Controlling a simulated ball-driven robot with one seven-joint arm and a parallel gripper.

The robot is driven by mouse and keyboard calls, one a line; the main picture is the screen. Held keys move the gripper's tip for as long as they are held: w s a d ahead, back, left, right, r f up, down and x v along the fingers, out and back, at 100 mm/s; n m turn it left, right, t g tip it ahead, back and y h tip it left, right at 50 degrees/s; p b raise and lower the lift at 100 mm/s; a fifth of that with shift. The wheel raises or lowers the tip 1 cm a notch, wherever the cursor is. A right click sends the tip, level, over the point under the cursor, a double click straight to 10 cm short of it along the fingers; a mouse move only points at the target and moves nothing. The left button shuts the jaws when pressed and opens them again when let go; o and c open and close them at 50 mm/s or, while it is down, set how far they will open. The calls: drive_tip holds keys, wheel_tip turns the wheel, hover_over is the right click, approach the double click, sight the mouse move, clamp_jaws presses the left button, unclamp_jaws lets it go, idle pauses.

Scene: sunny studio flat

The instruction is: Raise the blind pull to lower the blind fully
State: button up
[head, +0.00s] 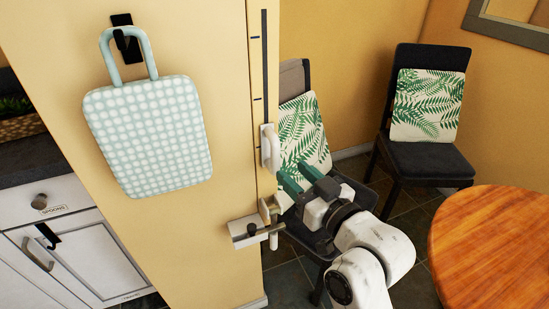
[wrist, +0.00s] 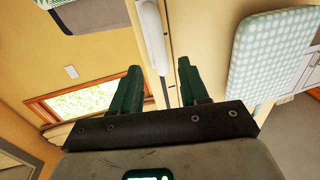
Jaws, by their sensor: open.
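The blind pull (head: 270,147) is a white upright handle on a narrow track (head: 264,60) with a dark slot and tick marks, on the edge of the yellow wall. It sits in the lower part of the slot. My gripper (head: 283,190) is open, with green fingers, just below and beside the pull. In the wrist view the pull (wrist: 152,38) shows between and beyond the two spread fingertips (wrist: 158,65); I cannot tell whether they touch it. A window (wrist: 75,101) with a wooden frame shows in the wrist view. I cannot make out the blind.
A metal bracket with a dark knob (head: 246,232) juts out below the track, close to my gripper. A dotted bag (head: 150,135) hangs left of the track. A chair with a leaf cushion (head: 302,130) stands right behind my gripper. A round wooden table (head: 495,250) is at right.

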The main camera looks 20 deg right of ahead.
sight(278, 159)
drive_tip(key=w, duration=0.2)
drive_tip(key=w+a, duration=0.1)
drive_tip(key=w, duration=0.5)
drive_tip(key=shift+a, duration=0.25)
drive_tip(key=shift+s, duration=0.1)
drive_tip(key=shift+c, duration=0.3)
clamp_jaws()
